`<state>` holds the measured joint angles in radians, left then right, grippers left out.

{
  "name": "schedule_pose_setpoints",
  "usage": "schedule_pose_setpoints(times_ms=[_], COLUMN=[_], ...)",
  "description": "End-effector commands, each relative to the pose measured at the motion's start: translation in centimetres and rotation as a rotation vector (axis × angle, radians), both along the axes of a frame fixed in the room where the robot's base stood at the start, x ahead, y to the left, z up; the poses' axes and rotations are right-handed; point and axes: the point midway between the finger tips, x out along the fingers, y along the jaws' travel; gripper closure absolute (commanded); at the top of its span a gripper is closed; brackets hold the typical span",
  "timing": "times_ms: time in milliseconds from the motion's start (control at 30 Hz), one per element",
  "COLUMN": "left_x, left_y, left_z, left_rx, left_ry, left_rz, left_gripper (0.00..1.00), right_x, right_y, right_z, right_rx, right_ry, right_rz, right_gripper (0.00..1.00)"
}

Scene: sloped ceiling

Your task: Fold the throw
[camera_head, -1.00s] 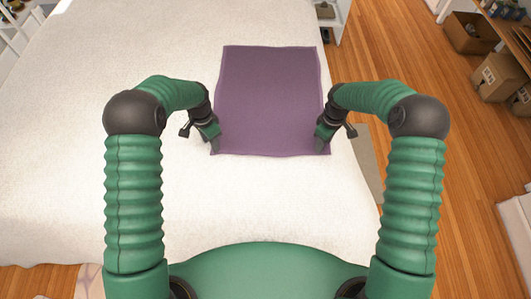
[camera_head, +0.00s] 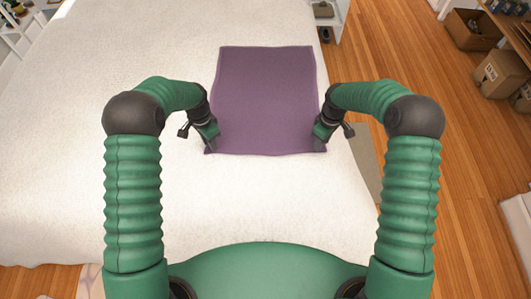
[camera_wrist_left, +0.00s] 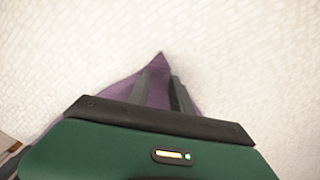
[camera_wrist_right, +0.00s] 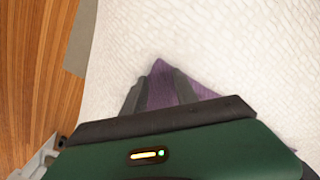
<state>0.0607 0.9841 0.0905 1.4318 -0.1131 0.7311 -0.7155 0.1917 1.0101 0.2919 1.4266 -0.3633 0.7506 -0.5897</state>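The purple throw (camera_head: 266,100) lies flat and spread out on the white bed, roughly rectangular. My left gripper (camera_head: 209,143) is at its near left corner, and my right gripper (camera_head: 319,143) is at its near right corner. In the left wrist view, the fingers (camera_wrist_left: 163,90) stand apart with a pointed purple corner (camera_wrist_left: 160,62) between and beyond them. In the right wrist view, the fingers (camera_wrist_right: 158,92) also stand apart, with the other corner (camera_wrist_right: 159,68) between them. The corners look low on the bed; contact with the fingers is unclear.
The white bed cover (camera_head: 110,60) is bare around the throw, with wide room on the left. The bed's right edge runs close beside the throw. Beyond it are a wooden floor (camera_head: 410,80), a grey mat (camera_head: 366,165) and cardboard boxes (camera_head: 500,73).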

Motion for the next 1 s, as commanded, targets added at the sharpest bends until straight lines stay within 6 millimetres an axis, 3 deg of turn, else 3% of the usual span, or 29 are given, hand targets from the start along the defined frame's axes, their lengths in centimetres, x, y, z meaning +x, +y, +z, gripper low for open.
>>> schedule_pose_setpoints(times_ms=[400, 1000], left_x=[0.05, 0.06], left_y=[0.02, 0.08], left_z=[-0.09, -0.06], left_rx=[0.000, 0.001], left_ry=[0.000, -0.001], left_rz=[0.000, 0.001], left_gripper=[1.00, 1.00], right_x=[-0.30, -0.41], right_y=[-0.15, -0.18], right_z=[-0.46, -0.50], right_rx=[-0.002, -0.003], right_ry=[0.009, 0.013], right_rz=[0.000, 0.000], right_gripper=[1.00, 1.00])
